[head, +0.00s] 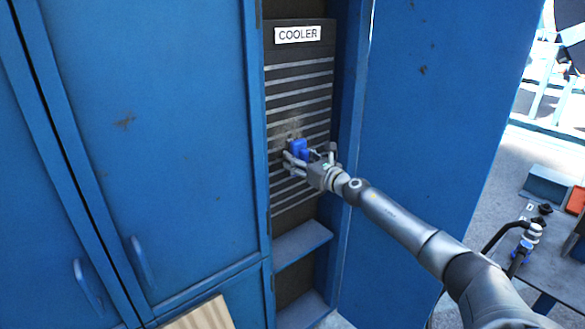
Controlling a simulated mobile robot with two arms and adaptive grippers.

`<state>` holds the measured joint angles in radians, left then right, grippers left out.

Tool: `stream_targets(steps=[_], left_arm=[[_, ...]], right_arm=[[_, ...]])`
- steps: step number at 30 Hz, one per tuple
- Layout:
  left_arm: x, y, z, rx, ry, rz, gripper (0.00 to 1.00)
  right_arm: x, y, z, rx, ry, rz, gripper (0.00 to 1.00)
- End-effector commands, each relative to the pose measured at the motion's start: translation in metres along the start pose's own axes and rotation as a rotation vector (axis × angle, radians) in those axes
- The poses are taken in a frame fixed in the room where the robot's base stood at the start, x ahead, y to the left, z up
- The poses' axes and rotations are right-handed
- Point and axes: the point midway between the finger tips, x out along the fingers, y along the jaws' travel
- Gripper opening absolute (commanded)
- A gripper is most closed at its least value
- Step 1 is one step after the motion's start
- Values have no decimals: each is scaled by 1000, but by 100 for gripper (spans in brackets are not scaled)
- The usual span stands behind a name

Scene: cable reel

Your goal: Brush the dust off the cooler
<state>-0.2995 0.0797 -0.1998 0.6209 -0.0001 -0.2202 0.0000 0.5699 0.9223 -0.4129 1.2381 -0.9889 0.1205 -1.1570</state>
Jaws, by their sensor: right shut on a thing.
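The cooler (299,80) is a dark upright panel with several light horizontal fins, set in a tall recess of a blue cabinet. A white label reading "COOLER" (298,34) is at its top. A brownish dusty patch (292,128) shows on the fins around its middle. My right gripper (305,160) is in front of the middle of the cooler, shut on a blue brush (299,148). The brush's dark end is at the fins just below the dusty patch; I cannot tell whether it touches them. My left gripper is not in view.
Closed blue cabinet doors (160,120) with handles stand on the left, and an open blue door (440,100) stands on the right. A blue ledge (300,243) lies below the cooler. A table (545,262) with small items is at the far right.

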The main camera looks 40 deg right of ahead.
Motion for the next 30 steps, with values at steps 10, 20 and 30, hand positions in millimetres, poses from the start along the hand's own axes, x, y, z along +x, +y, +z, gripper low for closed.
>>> stream_targets(steps=[10,20,30], left_arm=[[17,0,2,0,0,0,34],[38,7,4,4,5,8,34],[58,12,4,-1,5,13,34]], right_arm=[[0,-18,-1,-1,-3,-5,25],[-1,-44,-1,-1,-3,-3,24],[0,-62,-3,-1,-3,-4,24]])
